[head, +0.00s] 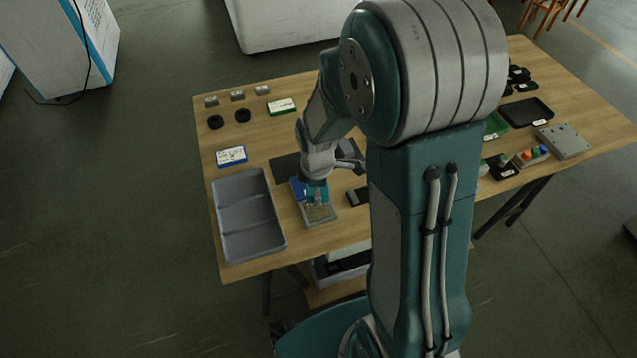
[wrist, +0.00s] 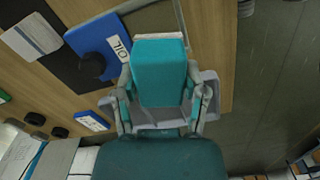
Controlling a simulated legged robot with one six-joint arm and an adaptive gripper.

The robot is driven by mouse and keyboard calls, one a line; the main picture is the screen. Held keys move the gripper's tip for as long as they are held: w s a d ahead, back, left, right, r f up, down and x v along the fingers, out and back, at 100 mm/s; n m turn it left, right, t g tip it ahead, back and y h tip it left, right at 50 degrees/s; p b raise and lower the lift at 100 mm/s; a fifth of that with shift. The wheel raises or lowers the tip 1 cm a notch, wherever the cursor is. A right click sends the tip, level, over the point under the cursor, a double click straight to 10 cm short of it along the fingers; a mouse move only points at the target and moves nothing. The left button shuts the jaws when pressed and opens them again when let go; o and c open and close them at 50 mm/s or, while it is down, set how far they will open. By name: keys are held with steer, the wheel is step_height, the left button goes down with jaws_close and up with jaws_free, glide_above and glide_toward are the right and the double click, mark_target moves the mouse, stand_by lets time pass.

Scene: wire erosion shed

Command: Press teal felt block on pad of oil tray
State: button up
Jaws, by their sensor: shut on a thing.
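My gripper (head: 316,186) is shut on the teal felt block (wrist: 159,72). In the wrist view the block stands between the two fingers, its broad teal face toward the camera, with a pale strip along its far edge. A blue tray (wrist: 103,42) with a white OIL label lies beside the block, to its left in that view. A black round piece shows at the blue tray's lower edge. In the head view the blue tray (head: 296,189) is partly hidden by my gripper. I cannot make out the pad or whether the block touches anything.
A small grey-rimmed tray with a tan inside (head: 319,214) lies just below my gripper in the head view. A large grey divided bin (head: 247,213) stands to the left. A dark mat (head: 285,167) lies behind. My arm hides the table's middle.

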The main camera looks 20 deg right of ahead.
mark_target(318, 211)
steer(key=shift+f, duration=2.65)
steer(key=shift+s+f, duration=0.1)
steer(key=shift+f, duration=0.3)
steer(key=shift+r, duration=3.55)
